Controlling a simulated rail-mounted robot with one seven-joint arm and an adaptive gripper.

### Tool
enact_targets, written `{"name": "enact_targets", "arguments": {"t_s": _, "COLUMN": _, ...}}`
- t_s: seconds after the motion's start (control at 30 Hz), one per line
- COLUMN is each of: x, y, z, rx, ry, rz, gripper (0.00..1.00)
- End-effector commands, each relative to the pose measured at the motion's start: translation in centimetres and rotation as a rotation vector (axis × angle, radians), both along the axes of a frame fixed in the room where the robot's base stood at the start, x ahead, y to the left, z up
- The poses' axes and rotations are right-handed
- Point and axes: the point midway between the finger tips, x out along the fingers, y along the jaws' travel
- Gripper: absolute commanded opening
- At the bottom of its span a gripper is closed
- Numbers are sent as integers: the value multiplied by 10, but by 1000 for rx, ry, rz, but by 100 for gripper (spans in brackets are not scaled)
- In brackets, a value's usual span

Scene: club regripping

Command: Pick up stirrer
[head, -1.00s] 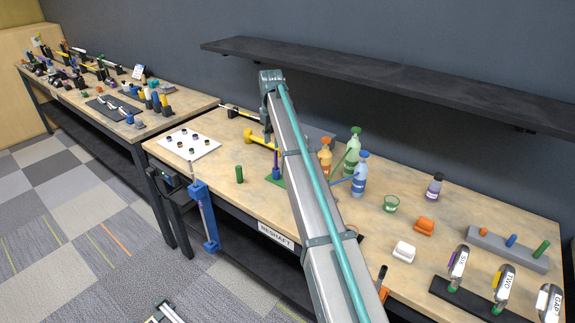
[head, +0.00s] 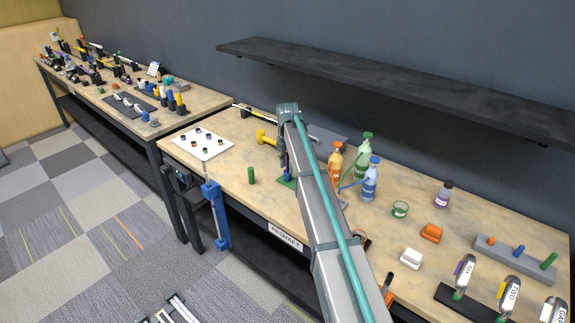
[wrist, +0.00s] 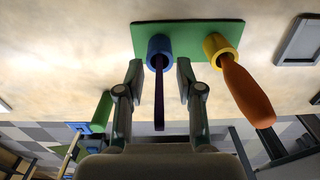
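A thin dark purple rod (wrist: 159,100), which looks like the stirrer, stands in a blue round holder (wrist: 159,47) on a green base plate (wrist: 187,30). A thicker orange handle (wrist: 246,90) stands in a yellow holder (wrist: 214,44) to its right. My gripper (wrist: 158,75) is open, with one finger on each side of the purple rod and a gap to it on both sides. The rod's far end is inside the blue holder. In the head view my arm largely hides the gripper, and a bit of the green base (head: 286,183) shows beside it.
A green cylinder (head: 251,176) stands left of the base. Orange (head: 335,165), green (head: 363,158) and blue (head: 370,180) bottles stand to the right. A white board (head: 203,143) lies at the left, and a dark shelf (head: 400,85) hangs above the table.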

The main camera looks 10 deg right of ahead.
Motion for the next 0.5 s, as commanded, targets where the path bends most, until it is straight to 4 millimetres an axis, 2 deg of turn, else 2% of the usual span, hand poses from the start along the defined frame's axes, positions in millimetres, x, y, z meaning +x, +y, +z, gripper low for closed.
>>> {"name": "enact_targets", "arguments": {"t_s": 0.1, "x": 0, "y": 0, "z": -8, "rx": 0, "ry": 0, "rz": 0, "gripper": 36}}
{"name": "enact_targets", "arguments": {"t_s": 0.3, "x": 0, "y": 0, "z": -8, "rx": 0, "ry": 0, "rz": 0, "gripper": 36}}
{"name": "enact_targets", "arguments": {"t_s": 0.5, "x": 0, "y": 0, "z": -8, "rx": 0, "ry": 0, "rz": 0, "gripper": 3}}
